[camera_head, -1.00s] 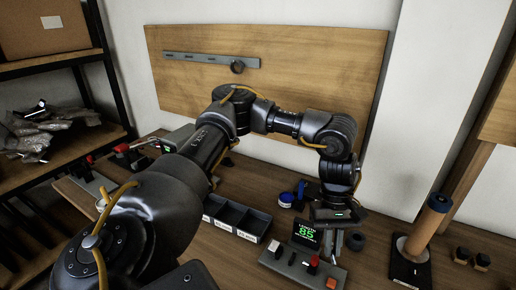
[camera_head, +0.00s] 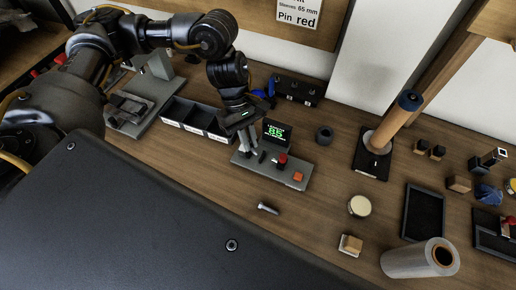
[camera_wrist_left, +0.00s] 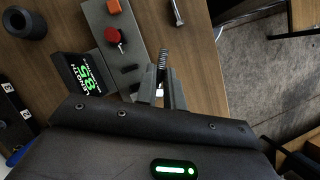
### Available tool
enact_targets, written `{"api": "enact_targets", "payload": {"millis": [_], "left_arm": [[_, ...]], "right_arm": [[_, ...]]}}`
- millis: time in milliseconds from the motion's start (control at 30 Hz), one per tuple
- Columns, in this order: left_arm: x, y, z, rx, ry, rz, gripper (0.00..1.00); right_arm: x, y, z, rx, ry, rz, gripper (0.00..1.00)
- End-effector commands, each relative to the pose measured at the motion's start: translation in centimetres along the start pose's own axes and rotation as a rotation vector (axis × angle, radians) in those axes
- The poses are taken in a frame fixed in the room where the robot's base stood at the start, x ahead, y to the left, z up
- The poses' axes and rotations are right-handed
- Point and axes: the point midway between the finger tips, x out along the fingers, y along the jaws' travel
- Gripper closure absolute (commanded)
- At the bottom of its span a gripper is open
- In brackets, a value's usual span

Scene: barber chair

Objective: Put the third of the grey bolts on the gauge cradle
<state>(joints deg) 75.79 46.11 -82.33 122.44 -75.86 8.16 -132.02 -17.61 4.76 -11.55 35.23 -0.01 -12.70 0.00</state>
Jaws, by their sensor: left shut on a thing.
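A grey threaded bolt (camera_wrist_left: 163,62) shows between the fingers of my left gripper (camera_wrist_left: 160,90) in the left wrist view; the gripper is shut on it. In the head view my left gripper (camera_head: 247,143) points down at the left end of the grey gauge base (camera_head: 268,172). I cannot tell whether the bolt touches the cradle. The gauge has a display (camera_head: 276,134) with green "85", a red knob (camera_head: 282,160) and an orange button (camera_head: 298,177). Another grey bolt (camera_head: 268,208) lies on the table in front of the gauge. My right gripper is not in view.
A compartment bin (camera_head: 197,118) stands left of the gauge. A dark ring (camera_head: 324,135) and a black stand with a tan cylinder (camera_head: 392,125) are to its right. A round tin (camera_head: 360,206), a small block (camera_head: 350,245) and a black tray (camera_head: 423,213) lie at front right.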

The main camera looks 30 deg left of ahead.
Motion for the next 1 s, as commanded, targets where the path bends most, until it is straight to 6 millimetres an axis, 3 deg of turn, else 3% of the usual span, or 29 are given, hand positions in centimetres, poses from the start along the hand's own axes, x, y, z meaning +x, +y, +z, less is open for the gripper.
{"api": "enact_targets", "payload": {"millis": [33,200,500,800,1000], "left_arm": [[-0.1,-1.4,1.2,-0.041,-0.017,0.011,1.0],[0.9,-4.6,2.9,-0.209,-0.033,0.097,1.0],[0.7,-8.2,3.8,-0.436,-0.039,0.232,1.0],[0.7,-8.7,3.6,-0.483,-0.037,0.264,1.0],[1.8,-7.2,2.3,-0.478,-0.036,0.269,1.0]], "right_arm": [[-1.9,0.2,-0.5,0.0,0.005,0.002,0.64],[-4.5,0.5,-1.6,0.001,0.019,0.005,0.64],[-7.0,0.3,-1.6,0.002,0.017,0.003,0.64],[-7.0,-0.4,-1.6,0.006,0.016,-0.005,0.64],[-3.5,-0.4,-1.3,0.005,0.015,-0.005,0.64]]}}
